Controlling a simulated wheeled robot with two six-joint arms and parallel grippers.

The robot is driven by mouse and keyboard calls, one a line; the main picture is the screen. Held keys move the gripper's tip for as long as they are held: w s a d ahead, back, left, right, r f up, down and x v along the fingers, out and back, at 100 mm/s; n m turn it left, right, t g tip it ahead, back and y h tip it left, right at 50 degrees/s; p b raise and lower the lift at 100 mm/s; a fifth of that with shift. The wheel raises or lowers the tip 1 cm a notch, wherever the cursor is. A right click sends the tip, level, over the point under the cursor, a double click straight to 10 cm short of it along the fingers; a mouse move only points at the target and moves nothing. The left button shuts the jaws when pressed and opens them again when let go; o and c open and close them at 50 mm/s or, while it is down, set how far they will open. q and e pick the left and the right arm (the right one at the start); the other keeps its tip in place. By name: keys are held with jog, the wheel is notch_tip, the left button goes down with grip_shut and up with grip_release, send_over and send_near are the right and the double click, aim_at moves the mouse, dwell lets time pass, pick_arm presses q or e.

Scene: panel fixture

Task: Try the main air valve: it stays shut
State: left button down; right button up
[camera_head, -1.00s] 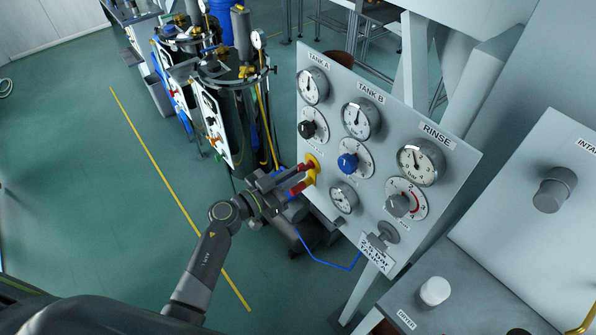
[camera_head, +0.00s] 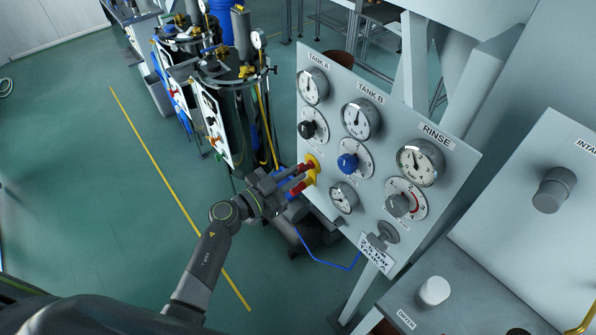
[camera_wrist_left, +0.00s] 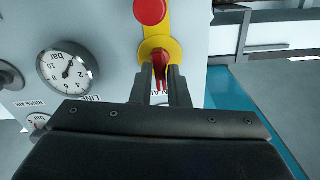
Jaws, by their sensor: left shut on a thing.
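The main air valve, a red handle on a yellow plate (camera_head: 312,170), sits at the left edge of the grey gauge panel. My left gripper (camera_head: 286,182) reaches it from the left, below the TANK A dial and knob. In the left wrist view the yellow plate (camera_wrist_left: 160,45) carries a round red knob (camera_wrist_left: 150,11) at the top. Below it a red handle part (camera_wrist_left: 161,78) lies between my two fingers, and the gripper (camera_wrist_left: 164,85) is shut on it. The fingers hide part of the handle. My right gripper is not in view.
The panel (camera_head: 325,205) holds several gauges, a black knob (camera_head: 306,129), a blue knob (camera_head: 348,163) and a grey knob (camera_head: 397,205). A blue hose (camera_head: 325,262) hangs below. A grey bench with a white knob (camera_head: 434,291) stands at right. Green floor (camera_head: 90,190) is clear at left.

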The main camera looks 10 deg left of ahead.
pick_arm(q)
jog(key=shift+r+p, duration=0.1)
jog(key=shift+p, duration=0.35)
jog(key=shift+n+p, duration=1.1)
jog(key=shift+p, duration=0.05)
jog(key=c, duration=1.5)
grip_release()
jog(key=shift+s+a+p, duration=0.35)
jog(key=shift+s+a, duration=0.05)
jog(key=shift+s, duration=0.1)
jog(key=p+v, duration=0.1)
jog(key=v, duration=0.4)
jog(key=shift+s+a+p, duration=0.25)
jog(key=shift+p, duration=0.15)
